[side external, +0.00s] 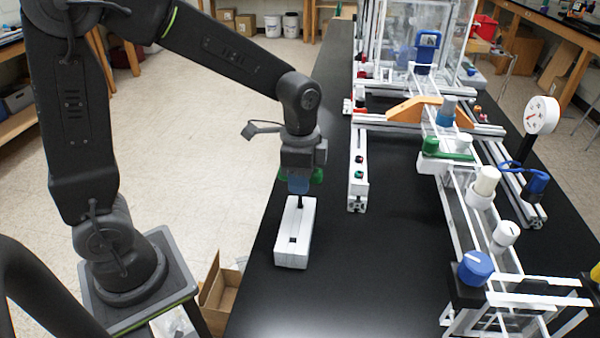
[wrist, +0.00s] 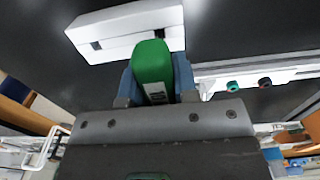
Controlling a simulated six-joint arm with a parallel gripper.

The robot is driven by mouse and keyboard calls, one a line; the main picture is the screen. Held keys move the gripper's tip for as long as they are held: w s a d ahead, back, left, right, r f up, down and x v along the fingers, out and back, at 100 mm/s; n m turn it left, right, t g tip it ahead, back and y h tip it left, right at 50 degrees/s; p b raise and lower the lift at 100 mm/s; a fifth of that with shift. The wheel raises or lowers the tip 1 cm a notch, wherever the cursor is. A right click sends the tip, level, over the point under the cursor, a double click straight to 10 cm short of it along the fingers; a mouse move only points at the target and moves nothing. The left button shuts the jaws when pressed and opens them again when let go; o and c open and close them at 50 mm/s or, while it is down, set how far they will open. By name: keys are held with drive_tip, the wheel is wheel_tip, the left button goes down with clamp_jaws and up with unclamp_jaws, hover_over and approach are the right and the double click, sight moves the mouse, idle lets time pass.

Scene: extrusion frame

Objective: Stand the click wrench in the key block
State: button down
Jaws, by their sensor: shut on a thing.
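The click wrench (wrist: 152,62) has a rounded green body with a pale label, and my gripper (side external: 298,187) is shut on it. In the wrist view the green body sits between my two blue fingers. In the side view green parts show on both sides of the fingers, and a dark shaft (side external: 300,202) points down below them. The white key block (side external: 292,256) lies on the black bench directly below my gripper, with two dark openings in its top. The shaft's lower end meets the block's far opening; I cannot tell whether it is inside. The near opening is empty.
A white rail with coloured buttons (side external: 358,175) stands right of the block. Further right is the extrusion frame (side external: 455,215) with knobs, a blue cap and a round gauge (side external: 541,115). The bench is clear in front of the block; its left edge is close.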

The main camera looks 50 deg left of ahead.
drive_tip(key=shift+f, duration=0.75)
drive_tip(key=c, duration=0.8)
unclamp_jaws()
drive_tip(key=shift+r, duration=0.1)
wheel_tip(320, 180, up, 14)
drive_tip(key=f, duration=0.1)
drive_tip(key=s+a+f+n+t, duration=0.1)
drive_tip(key=s+n+t, duration=0.4)
drive_tip(key=s+n, duration=0.4)
drive_tip(key=s, duration=0.4)
drive_tip(key=shift+s+a+f+t, duration=0.2)
drive_tip(key=shift+s+f+t, duration=0.1)
drive_tip(key=shift+f, duration=0.1)
